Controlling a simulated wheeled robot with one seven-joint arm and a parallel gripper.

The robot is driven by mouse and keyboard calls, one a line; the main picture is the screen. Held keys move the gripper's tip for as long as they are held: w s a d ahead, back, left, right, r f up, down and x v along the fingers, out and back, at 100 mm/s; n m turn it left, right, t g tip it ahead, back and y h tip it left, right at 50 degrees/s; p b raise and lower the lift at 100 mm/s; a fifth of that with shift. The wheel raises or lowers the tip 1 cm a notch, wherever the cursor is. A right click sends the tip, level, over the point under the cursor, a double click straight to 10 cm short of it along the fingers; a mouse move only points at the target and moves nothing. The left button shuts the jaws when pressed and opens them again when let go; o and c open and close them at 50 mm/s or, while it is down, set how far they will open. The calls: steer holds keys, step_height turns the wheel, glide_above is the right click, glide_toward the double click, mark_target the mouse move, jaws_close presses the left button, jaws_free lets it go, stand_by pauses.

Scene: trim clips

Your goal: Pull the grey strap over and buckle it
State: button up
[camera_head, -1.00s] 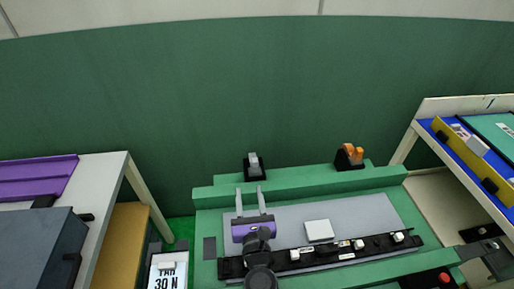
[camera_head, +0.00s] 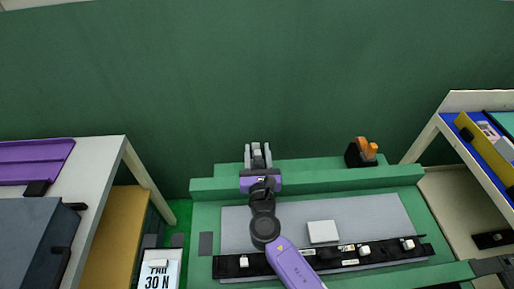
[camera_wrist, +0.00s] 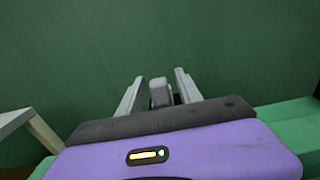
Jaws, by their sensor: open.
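A grey upright piece (camera_head: 257,153), apparently the end of the grey strap, stands on the back ledge of the green bench. In the wrist view the grey piece (camera_wrist: 160,92) shows between my two fingers, with a gap on each side. A dark base shows in part behind it. My gripper (camera_head: 258,147) is open, with its fingers on either side of the grey piece. An orange part on a black mount (camera_head: 362,152), possibly the buckle, stands farther right on the ledge. My purple gripper body hides the lower part of the grey piece.
A grey plate (camera_head: 380,215) on the green bench (camera_head: 205,215) carries a white block (camera_head: 322,232). A black rail (camera_head: 330,262) with several white clips lies in front. A shelf with a purple tray (camera_head: 30,160) stands left, and another rack (camera_head: 465,100) stands right.

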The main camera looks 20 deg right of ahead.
steer(key=shift+x, duration=1)
steer(key=shift+c, duration=0.2)
jaws_close()
stand_by(0.6)
